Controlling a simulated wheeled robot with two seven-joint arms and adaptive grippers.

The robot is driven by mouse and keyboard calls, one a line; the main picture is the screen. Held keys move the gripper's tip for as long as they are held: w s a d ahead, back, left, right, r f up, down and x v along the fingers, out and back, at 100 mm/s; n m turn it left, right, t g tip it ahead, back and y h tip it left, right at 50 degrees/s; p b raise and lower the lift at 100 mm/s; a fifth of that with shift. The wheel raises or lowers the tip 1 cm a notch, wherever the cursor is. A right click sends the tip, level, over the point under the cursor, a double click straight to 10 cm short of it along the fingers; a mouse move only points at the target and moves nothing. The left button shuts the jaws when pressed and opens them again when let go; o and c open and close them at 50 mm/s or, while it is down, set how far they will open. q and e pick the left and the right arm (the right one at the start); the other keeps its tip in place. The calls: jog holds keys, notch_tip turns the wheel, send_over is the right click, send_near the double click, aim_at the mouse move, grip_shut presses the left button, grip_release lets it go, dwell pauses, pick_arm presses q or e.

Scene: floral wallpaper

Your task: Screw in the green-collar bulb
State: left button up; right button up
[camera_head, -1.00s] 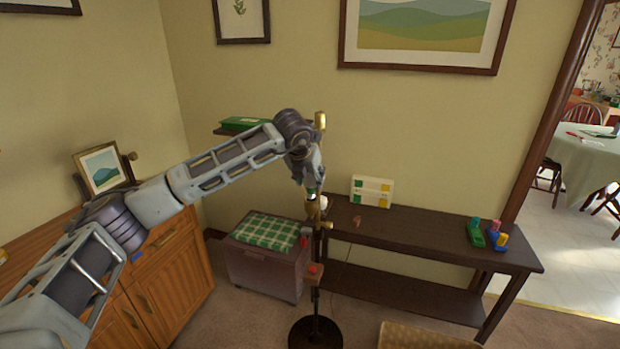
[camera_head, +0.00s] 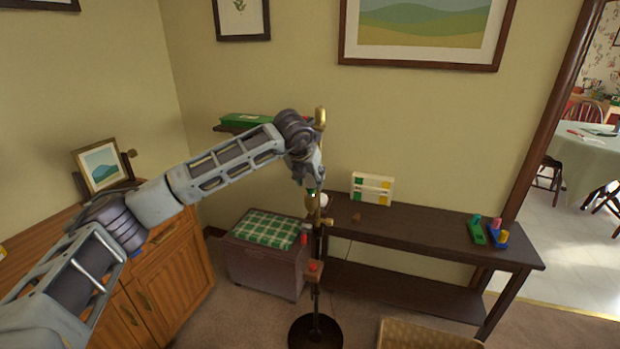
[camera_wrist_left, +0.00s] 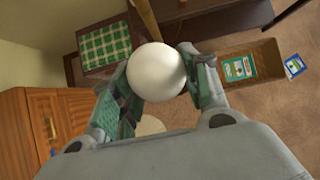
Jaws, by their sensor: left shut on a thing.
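My left gripper (camera_head: 313,184) points down at the brass floor lamp stand (camera_head: 320,119). In the left wrist view, the gripper (camera_wrist_left: 156,72) is shut on a round white bulb (camera_wrist_left: 157,70), with one finger on each side. The bulb's lower end and collar are hidden there. In the head view, a small green spot shows at the gripper's tip, just above a brass socket-like part (camera_head: 313,204) on the stand. I cannot tell whether the bulb is seated in it. My right gripper is not in view.
A dark shelf table (camera_head: 430,232) stands right of the lamp, with a white box (camera_head: 372,188) and coloured blocks (camera_head: 488,232). A chest with a green checked top (camera_head: 264,229) stands left. A basket (camera_head: 420,335) is on the floor at the front.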

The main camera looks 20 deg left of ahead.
pick_arm(q)
jog(key=shift+f, duration=0.25)
jog(key=o, duration=1.1)
jog(key=shift+r, duration=0.1)
jog(key=shift+s+r, duration=0.1)
jog(key=shift+v, duration=5.85)
